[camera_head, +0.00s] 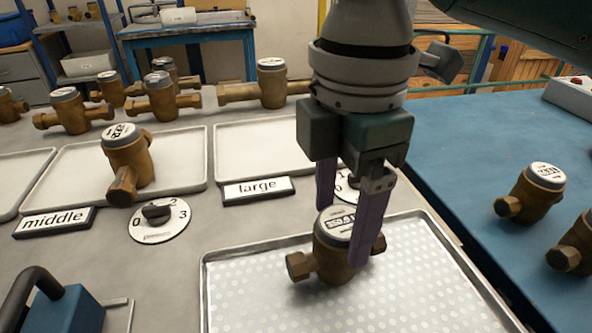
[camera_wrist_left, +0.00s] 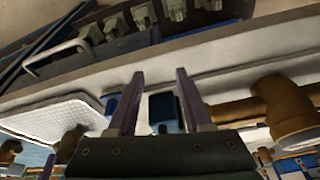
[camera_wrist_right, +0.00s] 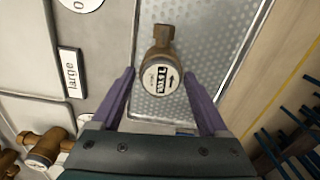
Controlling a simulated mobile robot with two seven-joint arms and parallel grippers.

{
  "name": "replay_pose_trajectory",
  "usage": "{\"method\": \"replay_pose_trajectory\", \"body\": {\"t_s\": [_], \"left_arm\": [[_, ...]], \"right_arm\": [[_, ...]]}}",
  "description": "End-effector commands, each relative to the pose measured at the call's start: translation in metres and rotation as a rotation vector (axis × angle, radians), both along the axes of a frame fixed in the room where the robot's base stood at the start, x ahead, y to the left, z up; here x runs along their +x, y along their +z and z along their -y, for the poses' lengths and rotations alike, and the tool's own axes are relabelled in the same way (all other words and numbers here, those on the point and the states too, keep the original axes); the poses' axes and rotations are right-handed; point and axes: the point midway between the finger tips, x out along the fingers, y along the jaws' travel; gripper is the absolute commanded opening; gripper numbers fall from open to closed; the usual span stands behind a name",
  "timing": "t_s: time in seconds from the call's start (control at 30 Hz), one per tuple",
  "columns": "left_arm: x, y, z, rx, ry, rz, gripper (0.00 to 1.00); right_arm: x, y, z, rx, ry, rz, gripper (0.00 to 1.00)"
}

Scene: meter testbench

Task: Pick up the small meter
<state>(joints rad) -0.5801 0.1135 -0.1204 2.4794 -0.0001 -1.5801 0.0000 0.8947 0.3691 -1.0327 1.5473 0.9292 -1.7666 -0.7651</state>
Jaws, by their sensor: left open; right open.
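A brass meter (camera_head: 331,262) with a grey rim and white dial sits on the dotted metal tray (camera_head: 232,300). It also shows in the right wrist view (camera_wrist_right: 160,72). No "small" label is legible in view, so I cannot confirm its size name. My right gripper (camera_head: 343,237) points down over this meter, open, with its fingers on either side of the meter's top in the head view. In the right wrist view the meter lies between the open fingers (camera_wrist_right: 159,74). My left gripper (camera_wrist_left: 160,74) is open and empty in its wrist view, outside the head view.
A meter (camera_head: 127,160) stands on the tray behind the "middle" label (camera_head: 55,222); the tray behind the "large" label (camera_head: 258,190) looks empty. A dial knob (camera_head: 156,213) sits between. Several meters stand at the back and on the blue table (camera_head: 470,140) at right.

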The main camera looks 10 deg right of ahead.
Motion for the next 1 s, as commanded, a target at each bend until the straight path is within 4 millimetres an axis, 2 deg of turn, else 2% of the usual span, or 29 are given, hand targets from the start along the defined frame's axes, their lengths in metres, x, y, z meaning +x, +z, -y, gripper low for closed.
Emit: {"method": "replay_pose_trajectory", "body": {"t_s": [0.37, 0.67, 1.0], "left_arm": [[0.0, -0.005, -0.002, 0.005, -0.004, 0.001, 0.5], [0.0, -0.005, -0.003, 0.01, -0.006, 0.001, 0.5], [0.0, -0.005, -0.003, 0.01, -0.006, 0.001, 0.5]], "right_arm": [[-0.002, -0.05, 0.002, 0.0, -0.001, 0.0, 0.78], [-0.001, -0.055, 0.001, 0.0, 0.0, 0.003, 0.76], [-0.001, -0.054, 0.001, 0.0, -0.001, 0.003, 0.38]]}}
